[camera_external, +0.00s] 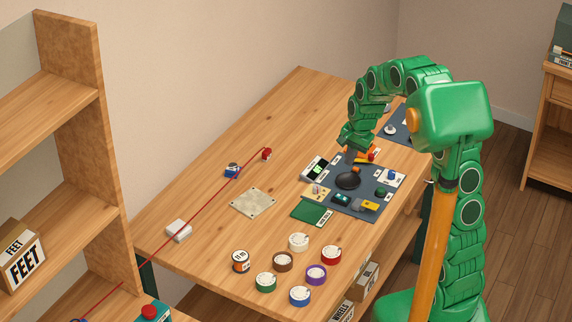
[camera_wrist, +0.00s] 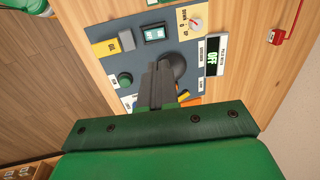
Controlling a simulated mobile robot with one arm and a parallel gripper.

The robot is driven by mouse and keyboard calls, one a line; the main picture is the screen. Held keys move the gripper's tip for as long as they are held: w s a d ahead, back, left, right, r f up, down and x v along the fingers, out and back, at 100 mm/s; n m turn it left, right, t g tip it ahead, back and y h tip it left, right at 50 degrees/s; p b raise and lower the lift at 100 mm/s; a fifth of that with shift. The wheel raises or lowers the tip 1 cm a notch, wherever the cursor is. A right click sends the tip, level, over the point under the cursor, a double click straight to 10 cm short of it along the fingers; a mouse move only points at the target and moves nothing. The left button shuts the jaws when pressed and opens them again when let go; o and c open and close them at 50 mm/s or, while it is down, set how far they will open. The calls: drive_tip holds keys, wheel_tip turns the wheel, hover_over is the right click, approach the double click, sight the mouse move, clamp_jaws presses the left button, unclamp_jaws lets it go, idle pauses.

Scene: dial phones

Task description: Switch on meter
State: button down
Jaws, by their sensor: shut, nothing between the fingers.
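The meter (camera_external: 318,168) is a white box with a lit green display on the back left edge of a dark grey panel (camera_external: 333,208). In the wrist view the meter (camera_wrist: 215,56) is right of my fingers, and its display seems to read OFF. My gripper (camera_external: 354,158) is shut and empty above the panel. In the wrist view its fingertips (camera_wrist: 163,72) overlap a black round piece (camera_wrist: 177,66), partly hiding it; I cannot tell whether they touch.
The panel also holds a green knob (camera_wrist: 125,79), a yellow block (camera_wrist: 106,47) and a small dark screen (camera_wrist: 154,33). A red block (camera_wrist: 276,37) sits on the wood. Several round dials (camera_external: 299,242) and a metal plate (camera_external: 253,202) lie on the table.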

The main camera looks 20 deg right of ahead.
approach(339, 195)
drive_tip(key=f, duration=0.3)
drive_tip(key=a+f, duration=0.1)
drive_tip(key=f, duration=0.1)
drive_tip(key=shift+w, duration=0.3)
drive_tip(key=shift+w+a+f, duration=0.1)
drive_tip(key=shift+w+f, duration=0.1)
drive_tip(key=shift+f, duration=0.65)
